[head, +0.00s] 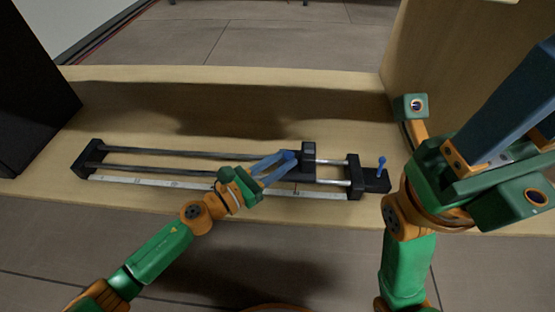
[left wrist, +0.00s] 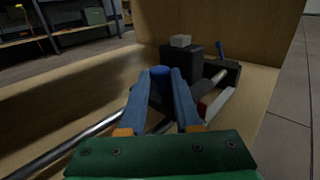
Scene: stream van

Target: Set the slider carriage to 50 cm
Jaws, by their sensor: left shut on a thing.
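The slider is a pair of rails (head: 185,153) between black end blocks, lying on the wooden surface. Its black carriage (head: 308,152) sits right of the middle, nearer the right end; the carriage also shows in the left wrist view (left wrist: 180,65). A pale scale strip (head: 150,184) runs along the front, its figures too small to read. My left gripper (head: 283,160) is shut on the blue knob (left wrist: 160,71) at the carriage's left side. My right gripper (head: 510,105) is raised at the right, close to the camera; its fingertips are outside the picture.
A blue lever (head: 381,165) stands at the slider's right end. A wooden panel (head: 455,60) rises at the right and a dark box (head: 30,90) stands at the left. The wooden surface behind the rails (head: 220,105) is bare.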

